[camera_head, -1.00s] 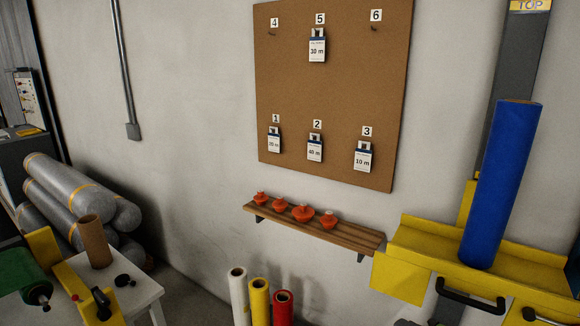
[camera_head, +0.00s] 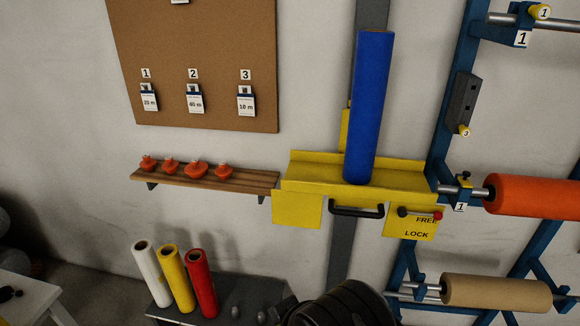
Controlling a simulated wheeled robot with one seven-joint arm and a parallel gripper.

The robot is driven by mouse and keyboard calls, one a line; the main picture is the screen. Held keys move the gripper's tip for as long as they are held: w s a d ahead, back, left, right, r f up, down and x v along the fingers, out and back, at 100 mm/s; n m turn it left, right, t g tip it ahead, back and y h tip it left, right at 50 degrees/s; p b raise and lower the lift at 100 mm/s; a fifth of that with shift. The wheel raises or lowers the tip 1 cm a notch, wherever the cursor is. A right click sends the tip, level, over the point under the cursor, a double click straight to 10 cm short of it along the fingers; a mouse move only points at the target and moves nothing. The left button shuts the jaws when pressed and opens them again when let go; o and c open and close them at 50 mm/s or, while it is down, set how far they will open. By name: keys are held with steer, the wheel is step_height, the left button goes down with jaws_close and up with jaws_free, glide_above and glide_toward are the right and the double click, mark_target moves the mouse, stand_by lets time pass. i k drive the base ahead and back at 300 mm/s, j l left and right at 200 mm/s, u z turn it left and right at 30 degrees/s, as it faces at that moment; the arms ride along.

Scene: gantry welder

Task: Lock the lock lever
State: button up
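The lock lever (camera_head: 420,213) is a short dark lever with a red knob at its right end. It sits on the right front plate (camera_head: 395,226) of a yellow wall-mounted carriage. The lever lies nearly level, beside and partly over the word FREE; the word LOCK is lower on the same plate. A black handle (camera_head: 357,210) is left of the lever. A blue roll (camera_head: 370,105) stands upright on the carriage. My gripper does not show; a black rounded part at the bottom edge looks like my arm, well below the lever.
A blue rack on the right holds an orange roll (camera_head: 535,197) and a tan roll (camera_head: 495,292), close to the lever's right. A wooden shelf (camera_head: 205,180) with several orange pieces is left. White, yellow and red rolls stand on a grey bench (camera_head: 210,305) below.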

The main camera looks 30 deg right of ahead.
mark_target(422, 214)
steer(key=k+j+z, duration=0.1)
steer(key=z, duration=1.35)
